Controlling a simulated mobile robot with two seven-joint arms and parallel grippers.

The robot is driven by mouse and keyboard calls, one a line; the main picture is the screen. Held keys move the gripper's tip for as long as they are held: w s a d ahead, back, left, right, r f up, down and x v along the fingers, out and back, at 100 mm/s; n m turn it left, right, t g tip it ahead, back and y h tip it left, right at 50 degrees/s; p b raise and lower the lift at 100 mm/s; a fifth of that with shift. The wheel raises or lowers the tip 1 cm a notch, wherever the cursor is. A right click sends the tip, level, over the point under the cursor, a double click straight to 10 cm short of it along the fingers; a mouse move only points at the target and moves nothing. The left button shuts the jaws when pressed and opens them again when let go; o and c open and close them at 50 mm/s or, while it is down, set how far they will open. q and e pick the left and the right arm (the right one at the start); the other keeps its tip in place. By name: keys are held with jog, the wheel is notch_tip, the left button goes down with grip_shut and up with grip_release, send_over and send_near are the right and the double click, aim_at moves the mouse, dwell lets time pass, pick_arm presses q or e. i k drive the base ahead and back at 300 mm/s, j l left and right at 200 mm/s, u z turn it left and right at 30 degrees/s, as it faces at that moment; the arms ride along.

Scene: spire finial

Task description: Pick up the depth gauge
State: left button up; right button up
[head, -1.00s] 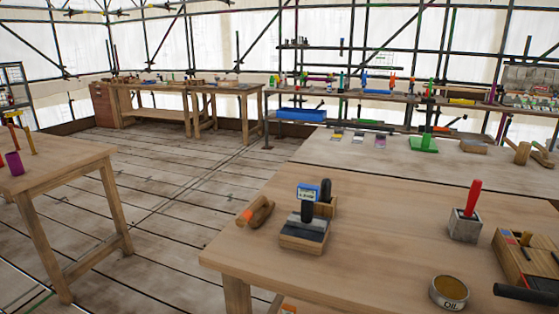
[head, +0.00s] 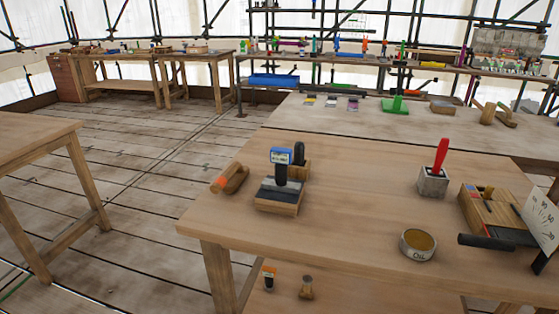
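No object is clearly marked as the depth gauge. One candidate is a small tool with a blue-and-white display (head: 281,156) and dark stem, upright at a striped grey-and-wood block (head: 278,197) on the near wooden table (head: 340,235). Whether it sits in the block or behind it, I cannot tell. Another measuring item is a white dial plate with numbers (head: 541,216), at the right edge and partly cut off. It stands by a wooden box (head: 487,211) and a black bar (head: 485,241). Neither of my grippers is in view.
The table's middle is clear. Small items (head: 306,288) sit below it. Another table (head: 30,145) stands left across open floor.

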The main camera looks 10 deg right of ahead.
aim_at(282, 157)
jog(key=i+l+u, duration=0.2)
jog(key=u, duration=0.25)
jog(key=i+l+u, duration=0.25)
jog(key=u, duration=0.2)
